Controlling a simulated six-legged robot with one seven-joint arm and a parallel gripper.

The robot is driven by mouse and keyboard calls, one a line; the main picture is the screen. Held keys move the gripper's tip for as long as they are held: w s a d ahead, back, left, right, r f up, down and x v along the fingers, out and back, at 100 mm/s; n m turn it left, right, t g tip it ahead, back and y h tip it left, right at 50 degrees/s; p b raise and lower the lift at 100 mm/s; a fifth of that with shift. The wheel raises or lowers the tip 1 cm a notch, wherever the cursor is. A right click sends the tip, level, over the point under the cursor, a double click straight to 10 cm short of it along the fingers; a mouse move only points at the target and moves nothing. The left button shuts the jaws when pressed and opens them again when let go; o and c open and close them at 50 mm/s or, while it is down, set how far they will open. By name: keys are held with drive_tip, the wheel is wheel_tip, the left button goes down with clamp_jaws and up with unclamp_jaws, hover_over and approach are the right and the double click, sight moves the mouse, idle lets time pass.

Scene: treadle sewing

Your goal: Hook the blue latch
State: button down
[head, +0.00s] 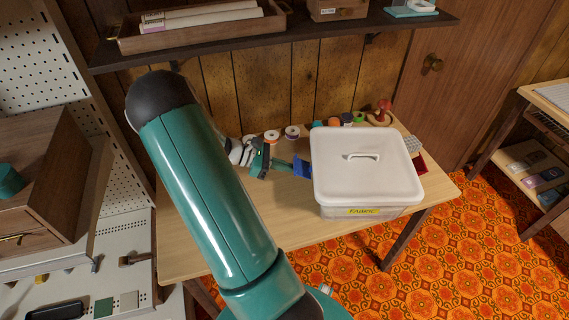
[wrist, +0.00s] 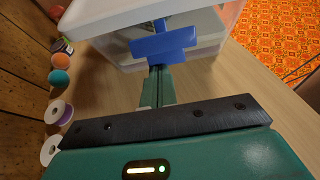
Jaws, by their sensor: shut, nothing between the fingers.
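The blue latch (wrist: 163,43) is on the side wall of a clear box with a white lid (wrist: 110,12). In the head view the latch (head: 302,167) shows at the left side of the white-lidded fabric box (head: 367,165). My gripper (wrist: 158,72) is shut and empty, its fingertips right at the lower edge of the latch. I cannot tell whether they touch it. In the head view my gripper (head: 286,165) is left of the box, pointing at the latch. The lid looks seated on the box, with a handle on top.
The box stands on a wooden table (head: 240,225). Thread spools (head: 292,132) and a red pincushion (head: 383,106) lie along the back edge by the wall. A dark shelf (head: 270,40) hangs above. The table is clear left of the box, in front of my arm.

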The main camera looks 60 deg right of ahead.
drive_tip(key=f+g+h, duration=0.1)
drive_tip(key=g, duration=0.1)
drive_tip(key=f+g+h, duration=0.1)
drive_tip(key=f, duration=0.1)
drive_tip(key=shift+s+g, duration=0.2)
drive_tip(key=shift+g, duration=0.2)
drive_tip(key=shift+s+d+f, duration=0.15)
drive_tip(key=shift+f, duration=0.25)
